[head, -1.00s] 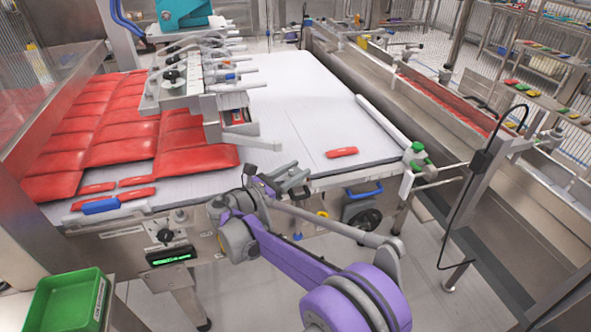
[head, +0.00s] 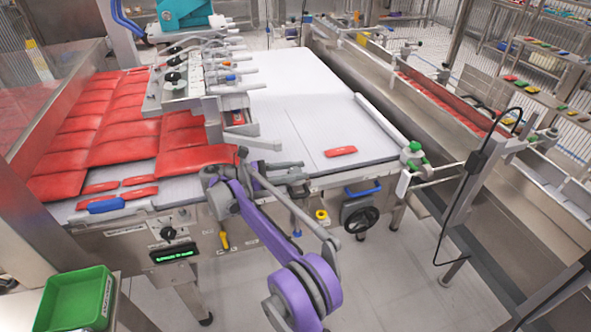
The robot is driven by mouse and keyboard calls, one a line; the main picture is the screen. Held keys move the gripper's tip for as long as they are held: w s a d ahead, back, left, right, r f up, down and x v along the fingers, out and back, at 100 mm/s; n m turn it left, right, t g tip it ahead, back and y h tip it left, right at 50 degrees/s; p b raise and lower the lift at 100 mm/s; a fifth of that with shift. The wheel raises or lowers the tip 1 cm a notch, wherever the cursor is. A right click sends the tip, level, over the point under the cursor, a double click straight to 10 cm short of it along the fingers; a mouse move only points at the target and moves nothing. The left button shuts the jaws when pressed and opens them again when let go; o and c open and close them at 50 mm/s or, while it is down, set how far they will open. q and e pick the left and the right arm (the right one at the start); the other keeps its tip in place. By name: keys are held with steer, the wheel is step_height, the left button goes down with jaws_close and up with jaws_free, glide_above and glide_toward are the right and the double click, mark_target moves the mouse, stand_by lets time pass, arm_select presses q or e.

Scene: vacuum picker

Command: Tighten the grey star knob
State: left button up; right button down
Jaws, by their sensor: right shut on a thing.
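My right arm comes in from the bottom with purple links and reaches the near edge of the white conveyor table (head: 290,95). My right gripper (head: 297,186) is at that edge, to the right of its wrist, small and dark against the frame. It is shut on what I take to be the grey star knob. The knob itself is mostly hidden by the gripper, so its shape and turn cannot be made out. My left gripper is not in view.
A black handwheel (head: 360,218), a blue handle (head: 363,188) and a yellow knob (head: 322,215) sit close to the right. Red packs (head: 125,142) cover the table's left part. A green bin (head: 75,300) stands bottom left. A black cable hangs at right.

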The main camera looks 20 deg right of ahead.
mark_target(295, 170)
stand_by(0.3)
steer(key=shift+c, duration=1.9)
jaws_free()
steer(key=shift+r, duration=0.1)
step_height(295, 170, up, 10)
steer(key=shift+f+p, duration=0.1)
steer(key=shift+p, duration=0.35)
